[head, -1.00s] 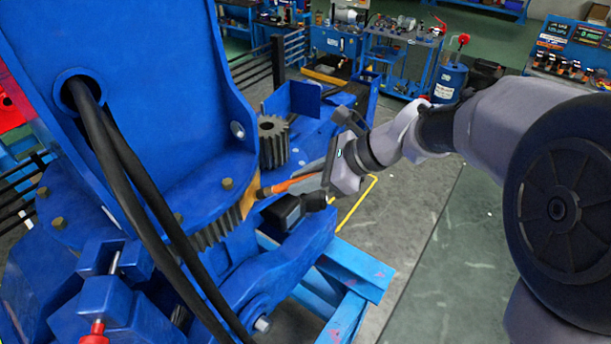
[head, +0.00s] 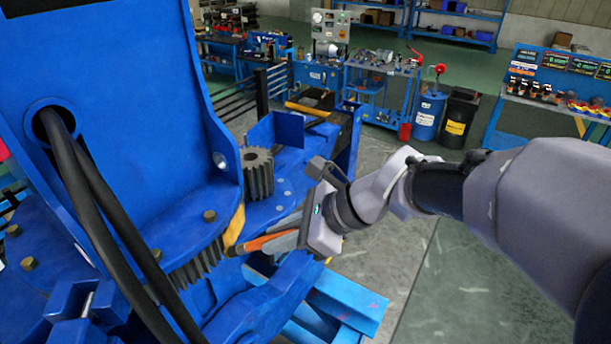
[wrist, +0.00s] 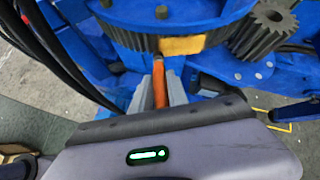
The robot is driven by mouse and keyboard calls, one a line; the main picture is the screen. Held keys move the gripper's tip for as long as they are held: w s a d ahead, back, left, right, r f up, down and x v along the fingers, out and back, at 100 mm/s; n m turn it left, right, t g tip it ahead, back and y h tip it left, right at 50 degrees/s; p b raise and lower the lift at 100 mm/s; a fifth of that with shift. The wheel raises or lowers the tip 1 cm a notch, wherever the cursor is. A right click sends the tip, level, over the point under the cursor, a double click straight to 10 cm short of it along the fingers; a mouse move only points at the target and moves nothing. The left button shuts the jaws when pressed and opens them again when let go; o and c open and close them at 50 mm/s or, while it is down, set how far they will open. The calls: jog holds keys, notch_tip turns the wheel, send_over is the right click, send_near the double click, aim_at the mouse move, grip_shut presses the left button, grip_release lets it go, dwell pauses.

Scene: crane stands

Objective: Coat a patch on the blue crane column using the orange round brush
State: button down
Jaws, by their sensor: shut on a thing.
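The blue crane column (head: 120,110) fills the left of the head view and rises above a toothed ring. An ochre-yellow patch (head: 235,224) marks the column's base by the ring teeth; it also shows in the wrist view (wrist: 182,45). My gripper (head: 284,236) is shut on the orange round brush (head: 268,243), which points left toward the ring. In the wrist view, the brush (wrist: 160,88) sits between my grey fingers (wrist: 163,80), its tip left of and below the patch. Whether the tip touches the ring cannot be told.
A dark gear (head: 258,174) stands right of the patch. Thick black hoses (head: 100,200) hang down the column's front. Blue frame beams (head: 345,300) lie below my gripper. Open grey-green floor (head: 450,260) is at the right; a tool cart (head: 385,95) and blue barrel (head: 428,115) stand behind.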

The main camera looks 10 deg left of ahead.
jog(key=d, duration=0.6)
jog(key=shift+s, duration=0.2)
jog(key=d, duration=0.3)
jog(key=shift+p, duration=0.4)
